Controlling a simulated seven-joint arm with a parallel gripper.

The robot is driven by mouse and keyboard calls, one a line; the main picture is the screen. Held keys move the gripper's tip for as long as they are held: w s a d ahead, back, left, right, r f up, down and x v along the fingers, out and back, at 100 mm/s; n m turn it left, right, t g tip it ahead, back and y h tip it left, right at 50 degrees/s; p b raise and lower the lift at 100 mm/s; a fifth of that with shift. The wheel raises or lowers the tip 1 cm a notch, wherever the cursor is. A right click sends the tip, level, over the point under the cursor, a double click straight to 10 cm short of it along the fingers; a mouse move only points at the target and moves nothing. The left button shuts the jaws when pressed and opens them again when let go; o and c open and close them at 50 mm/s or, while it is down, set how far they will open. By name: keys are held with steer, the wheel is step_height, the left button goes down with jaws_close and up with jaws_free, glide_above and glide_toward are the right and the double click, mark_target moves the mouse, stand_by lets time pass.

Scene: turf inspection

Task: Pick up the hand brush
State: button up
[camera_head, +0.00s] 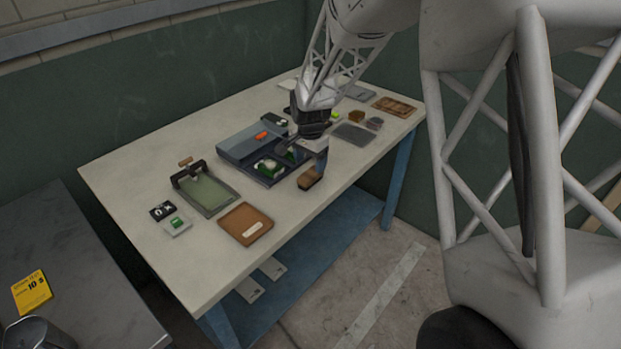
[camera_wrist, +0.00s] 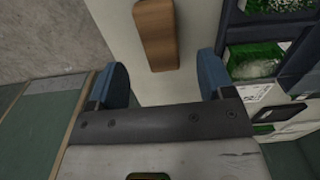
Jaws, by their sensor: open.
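The hand brush (camera_head: 309,179) has a brown wooden back and lies near the front edge of the table, in front of the blue-grey case. In the wrist view the wooden brush (camera_wrist: 158,38) lies beyond my fingertips, lined up roughly between them. My gripper (camera_head: 303,154) is above the table beside the case and the brush, and part of it hides some of the case. In the wrist view my gripper (camera_wrist: 162,82) is open, with two blue fingers wide apart and nothing between them. The brush's bristles cannot be made out.
The open blue-grey case (camera_head: 239,143) with green-and-white contents is close by; it also shows at right in the wrist view (camera_wrist: 231,42). A green-plated frame (camera_head: 205,193) and a brown board (camera_head: 245,224) lie to the left. Several small items lie at the back right.

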mark_target(310, 173)
steer(key=shift+f, duration=0.55)
steer(key=shift+f, duration=2.65)
steer(key=shift+w, duration=0.1)
steer(key=c, duration=1)
steer(key=shift+r, duration=0.2)
steer(key=shift+c, duration=0.2)
